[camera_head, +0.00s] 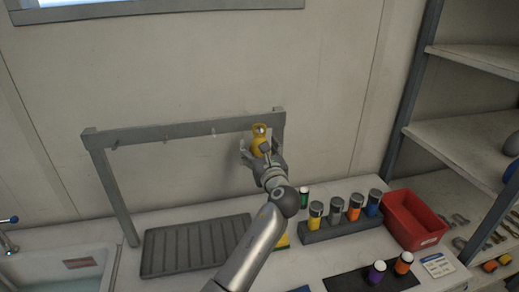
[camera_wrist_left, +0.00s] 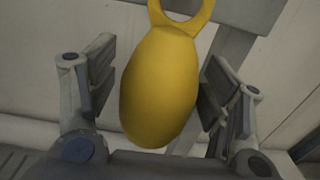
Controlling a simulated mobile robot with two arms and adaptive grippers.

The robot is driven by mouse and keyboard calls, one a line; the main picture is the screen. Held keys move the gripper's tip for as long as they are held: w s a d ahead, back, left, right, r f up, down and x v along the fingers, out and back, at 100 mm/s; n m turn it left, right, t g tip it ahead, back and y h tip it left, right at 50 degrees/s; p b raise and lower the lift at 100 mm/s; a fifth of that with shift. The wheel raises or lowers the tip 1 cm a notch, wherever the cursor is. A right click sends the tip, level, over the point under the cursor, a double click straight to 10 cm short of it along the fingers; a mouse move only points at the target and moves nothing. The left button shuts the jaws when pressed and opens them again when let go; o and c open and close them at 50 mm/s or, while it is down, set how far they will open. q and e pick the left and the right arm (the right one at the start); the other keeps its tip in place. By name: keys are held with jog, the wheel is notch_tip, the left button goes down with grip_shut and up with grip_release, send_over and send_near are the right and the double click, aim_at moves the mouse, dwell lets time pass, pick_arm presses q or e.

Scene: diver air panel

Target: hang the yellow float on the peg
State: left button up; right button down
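The yellow float (camera_head: 258,143) is upright at the right end of the grey rail (camera_head: 180,130), with its ring at the top. In the left wrist view the float (camera_wrist_left: 160,88) fills the middle, its ring (camera_wrist_left: 181,15) cut off by the top edge. My left gripper (camera_head: 257,152) has its fingers apart on either side of the float; in the wrist view (camera_wrist_left: 158,95) a narrow gap shows on each side. Small pegs show along the rail, one (camera_head: 213,132) left of the float. My right gripper is not in view.
A dark ribbed mat (camera_head: 190,246) lies below the rail, with a sink (camera_head: 65,275) at left. A grey rack (camera_head: 340,229) of several capped cylinders and a red bin (camera_head: 414,219) stand at right. Shelves (camera_head: 470,140) rise at far right.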

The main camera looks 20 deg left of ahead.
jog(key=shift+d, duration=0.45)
